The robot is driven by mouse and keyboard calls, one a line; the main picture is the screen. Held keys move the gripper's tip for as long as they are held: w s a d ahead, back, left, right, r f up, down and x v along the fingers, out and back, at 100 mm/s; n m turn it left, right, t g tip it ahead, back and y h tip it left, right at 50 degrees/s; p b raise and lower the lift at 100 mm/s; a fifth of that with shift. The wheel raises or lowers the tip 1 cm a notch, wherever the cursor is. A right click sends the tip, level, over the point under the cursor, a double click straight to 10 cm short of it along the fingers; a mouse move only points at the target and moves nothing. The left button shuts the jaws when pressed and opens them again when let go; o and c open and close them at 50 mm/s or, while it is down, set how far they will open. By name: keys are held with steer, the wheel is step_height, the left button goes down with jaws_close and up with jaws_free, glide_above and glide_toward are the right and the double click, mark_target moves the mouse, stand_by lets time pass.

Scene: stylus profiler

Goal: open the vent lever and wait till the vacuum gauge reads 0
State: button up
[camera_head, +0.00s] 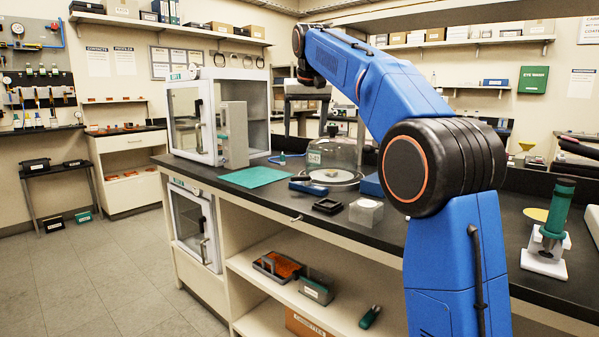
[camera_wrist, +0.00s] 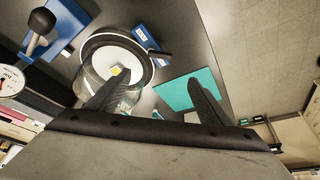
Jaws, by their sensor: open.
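My gripper (camera_head: 306,124) hangs above the bench, left of the bell jar's top; its two dark fingers stand apart and empty in the wrist view (camera_wrist: 160,78). A clear bell jar (camera_head: 335,153) stands on a round pale plate (camera_wrist: 140,50). A blue block with a dark handle (camera_head: 308,187) sits at the plate's edge, also in the wrist view (camera_wrist: 149,39). Another blue base carries a black ball-ended lever (camera_wrist: 41,24). I cannot tell which is the vent lever. A round white gauge (camera_wrist: 11,80) is cut by the picture's edge; its reading is unclear.
A green mat (camera_head: 254,177) lies left of the plate. A white glass-doored cabinet (camera_head: 192,120) and a grey box (camera_head: 233,135) stand behind it. A black square frame (camera_head: 327,206) and a clear block (camera_head: 366,212) sit near the bench's front edge.

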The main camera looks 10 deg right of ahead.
mark_target(301, 177)
steer(key=x, duration=1.7)
steer(key=shift+s+a+f, duration=0.1)
steer(key=shift+c, duration=0.5)
steer(key=c, duration=0.9)
